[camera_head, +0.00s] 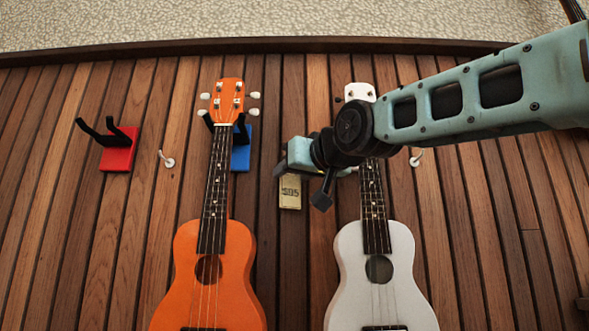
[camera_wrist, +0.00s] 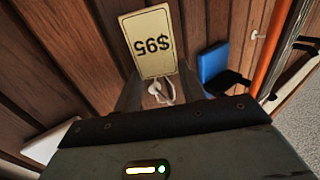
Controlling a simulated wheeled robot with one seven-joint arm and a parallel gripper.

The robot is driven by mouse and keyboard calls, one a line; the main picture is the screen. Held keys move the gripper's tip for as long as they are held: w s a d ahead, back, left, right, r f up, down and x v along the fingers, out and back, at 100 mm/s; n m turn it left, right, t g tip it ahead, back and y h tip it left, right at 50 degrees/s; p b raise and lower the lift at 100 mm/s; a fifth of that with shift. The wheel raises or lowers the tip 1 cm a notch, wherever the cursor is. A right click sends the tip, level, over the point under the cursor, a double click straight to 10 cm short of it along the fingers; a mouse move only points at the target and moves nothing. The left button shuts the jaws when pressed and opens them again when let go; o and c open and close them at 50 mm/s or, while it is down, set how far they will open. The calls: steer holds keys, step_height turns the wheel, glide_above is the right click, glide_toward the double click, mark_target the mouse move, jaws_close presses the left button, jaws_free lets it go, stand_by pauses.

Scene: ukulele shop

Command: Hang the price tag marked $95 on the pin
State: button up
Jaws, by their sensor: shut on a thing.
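The price tag (camera_head: 290,192), cream with a dark border, hangs below my gripper (camera_head: 284,168) between the two ukuleles. In the wrist view the tag (camera_wrist: 151,42) reads $95 upside down, with its face toward the camera. My gripper is shut on the tag's end, close to the wooden wall. A white curved piece (camera_wrist: 160,92) that looks like a pin shows between the fingers. Whether the tag's hole is around it I cannot tell. In the head view my gripper covers this spot.
An orange ukulele (camera_head: 208,275) hangs left and a white one (camera_head: 382,280) right. Other white pins (camera_head: 168,160) (camera_head: 416,158) stick out beyond them. A red holder (camera_head: 118,150) is at far left; a blue holder (camera_head: 241,150) sits behind the orange neck.

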stand_by(0.4)
steer(key=o, duration=1)
